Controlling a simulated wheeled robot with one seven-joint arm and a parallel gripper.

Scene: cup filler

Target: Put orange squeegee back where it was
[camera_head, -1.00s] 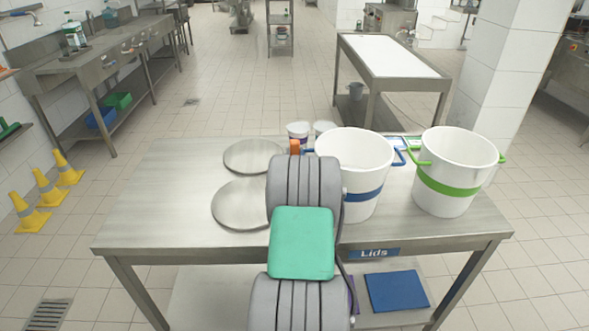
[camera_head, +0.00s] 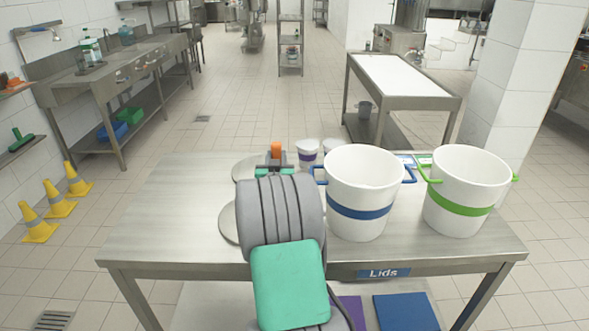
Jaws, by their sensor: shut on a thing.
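My gripper (camera_head: 274,170) is over the far left part of the steel table, mostly hidden behind my own grey and green arm. It is shut on an orange thing, taken to be the orange squeegee (camera_head: 276,150). Only a short upright orange piece shows above the fingers; the rest is hidden. A green squeegee (camera_head: 22,140) lies on a wall shelf (camera_head: 18,151) at the left. Another orange item (camera_head: 14,82) is on the higher shelf at the far left, too small to tell what it is.
On the steel table (camera_head: 160,225) stand a blue-banded bucket (camera_head: 361,180), a green-banded bucket (camera_head: 458,190) and small cups (camera_head: 307,152). Two round lids lie partly behind my arm. Yellow cones (camera_head: 60,205) stand on the left floor. Open floor lies between table and sinks.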

